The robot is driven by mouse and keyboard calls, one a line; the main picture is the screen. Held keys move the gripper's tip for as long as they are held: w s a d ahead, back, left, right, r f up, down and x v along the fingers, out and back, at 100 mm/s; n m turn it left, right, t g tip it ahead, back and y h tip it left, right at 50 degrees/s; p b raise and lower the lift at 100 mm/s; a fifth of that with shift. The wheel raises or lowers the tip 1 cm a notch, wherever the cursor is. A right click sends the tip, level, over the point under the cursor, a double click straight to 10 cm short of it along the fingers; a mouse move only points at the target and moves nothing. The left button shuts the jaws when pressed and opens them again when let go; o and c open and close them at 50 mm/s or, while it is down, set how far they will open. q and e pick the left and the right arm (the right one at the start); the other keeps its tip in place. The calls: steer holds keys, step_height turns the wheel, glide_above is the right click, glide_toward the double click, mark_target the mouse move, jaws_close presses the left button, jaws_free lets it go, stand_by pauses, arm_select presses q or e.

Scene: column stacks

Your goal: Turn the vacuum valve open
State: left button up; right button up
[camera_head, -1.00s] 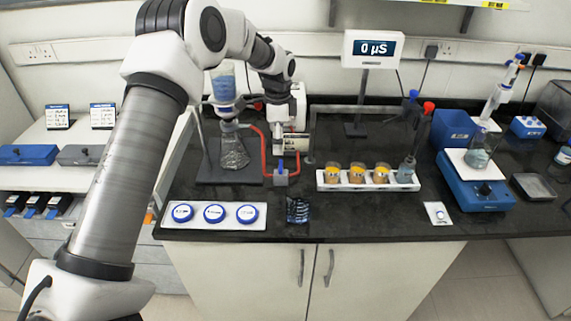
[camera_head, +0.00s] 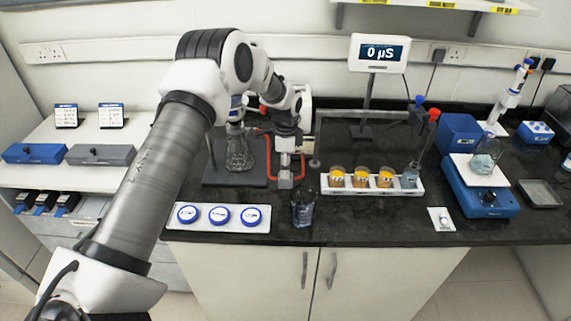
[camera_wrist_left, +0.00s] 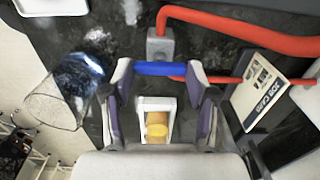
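The vacuum valve is a small grey block (camera_head: 285,182) on the red tubing in the head view. Its blue bar handle (camera_wrist_left: 160,69) shows in the left wrist view, lying crosswise beside the grey block. In the head view my gripper hides the handle. My left gripper (camera_head: 287,160) points down over the valve. In the left wrist view its two fingers (camera_wrist_left: 160,75) stand well apart, with the handle spanning the gap between them. The handle's ends are close to the fingers; whether they touch cannot be told. My right gripper is in neither current view.
A glass beaker (camera_head: 302,209) stands close to the front right of the valve. A flask (camera_head: 239,155) stands on a dark base behind left. Blue-lidded dishes (camera_head: 220,216) lie at front left, and a white rack of orange-filled vials (camera_head: 372,187) stands at right.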

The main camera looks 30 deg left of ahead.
stand_by(0.4)
arm_select(q)
steer(key=n, duration=0.4)
steer(key=shift+n, duration=0.3)
steer(key=n, duration=0.4)
steer(key=shift+s+f+n+p, duration=0.1)
steer(key=shift+n+p, duration=0.2)
steer(key=shift+p, duration=0.05)
steer(key=n, duration=0.4)
steer(key=shift+p, duration=0.3)
steer(key=shift+n, duration=2.4)
steer(key=o, duration=1.2)
steer(key=shift+c, duration=0.2)
